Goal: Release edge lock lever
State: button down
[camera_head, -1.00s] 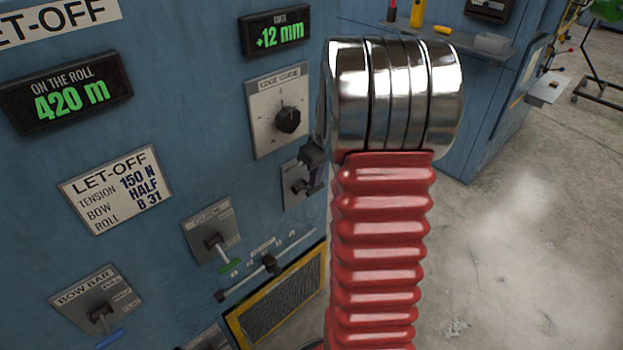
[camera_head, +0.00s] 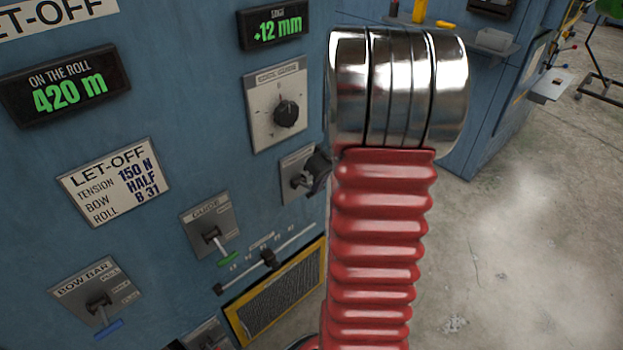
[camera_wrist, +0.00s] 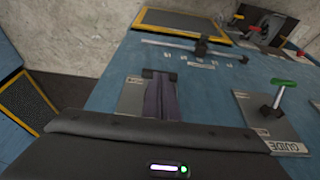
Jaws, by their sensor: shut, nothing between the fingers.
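The edge lock lever (camera_head: 299,182) appears to be the small lever on the grey plate (camera_head: 289,168) below the edge guide dial. Its plate label is not readable. My gripper (camera_head: 318,173) is at the right side of this plate and covers part of it, including the lever's outer end. In the wrist view my closed fingers (camera_wrist: 160,95) lie in front of the same grey plate (camera_wrist: 131,97). Their dark ends hide the lever there. The fingers are shut with nothing seen between them. I cannot tell whether they touch the lever.
The edge guide dial (camera_head: 286,112) is above. The guide lever (camera_head: 214,238), with a green handle, is lower left; a sliding scale (camera_head: 268,259) and yellow-framed grille (camera_head: 280,306) are below. The bow bar lever (camera_head: 98,304) is farther left. My red arm hides the panel's right side.

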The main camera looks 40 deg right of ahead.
notch_tip(320, 180, down, 7)
jog(key=s, duration=0.1)
jog(key=shift+s, duration=0.3)
jog(key=shift+f, duration=0.1)
dwell(0.3)
dwell(0.5)
